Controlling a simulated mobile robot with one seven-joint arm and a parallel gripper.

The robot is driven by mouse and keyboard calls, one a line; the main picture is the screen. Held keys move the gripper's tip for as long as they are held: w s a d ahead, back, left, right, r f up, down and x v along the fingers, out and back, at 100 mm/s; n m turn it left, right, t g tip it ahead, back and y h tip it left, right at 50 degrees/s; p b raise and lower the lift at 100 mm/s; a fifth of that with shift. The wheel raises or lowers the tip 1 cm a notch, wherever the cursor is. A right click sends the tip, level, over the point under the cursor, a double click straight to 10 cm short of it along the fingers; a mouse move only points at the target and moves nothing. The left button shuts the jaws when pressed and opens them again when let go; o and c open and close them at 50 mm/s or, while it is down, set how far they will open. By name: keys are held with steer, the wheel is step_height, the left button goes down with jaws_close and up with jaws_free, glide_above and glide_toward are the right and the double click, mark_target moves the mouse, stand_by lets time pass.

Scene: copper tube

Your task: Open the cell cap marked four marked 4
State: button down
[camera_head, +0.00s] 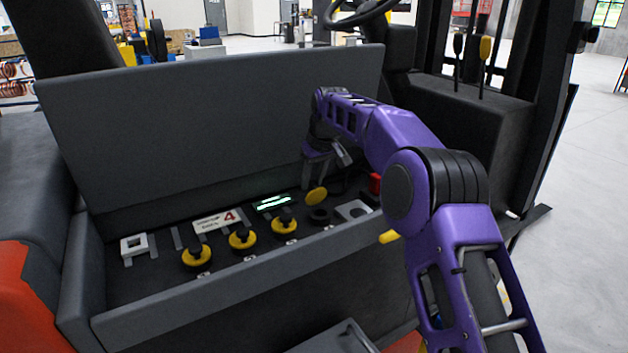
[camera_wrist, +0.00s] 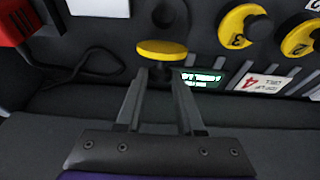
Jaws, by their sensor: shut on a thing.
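A yellow cap (camera_head: 317,195) is tilted on edge in the head view, above and beside a dark round opening (camera_head: 320,214) in the battery top. In the wrist view my gripper (camera_wrist: 161,73) is shut on this cap (camera_wrist: 162,48), whose yellow disc shows just beyond the fingertips. The cap's number is not visible. The dark opening (camera_wrist: 162,14) also shows past it, apart from the cap. Yellow caps marked 3 (camera_wrist: 242,27) and 2 (camera_wrist: 299,37) are seated beside it. A placard with a red 4 (camera_head: 217,220) lies behind the row.
A lit green display (camera_head: 272,203) is behind the caps. A pale plate with a hole (camera_head: 352,210) and a red connector (camera_head: 375,183) lie to the right. A white square block (camera_head: 134,245) is at the left. Grey compartment walls (camera_head: 230,280) surround everything.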

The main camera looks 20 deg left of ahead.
steer(key=shift+w+a+f, duration=0.1)
steer(key=shift+a, duration=0.05)
stand_by(0.4)
steer(key=c, duration=0.6)
jaws_free()
steer(key=shift+o, duration=0.2)
steer(key=v, duration=1.2)
steer(key=shift+w+a, duration=0.15)
steer(key=shift+a, duration=0.05)
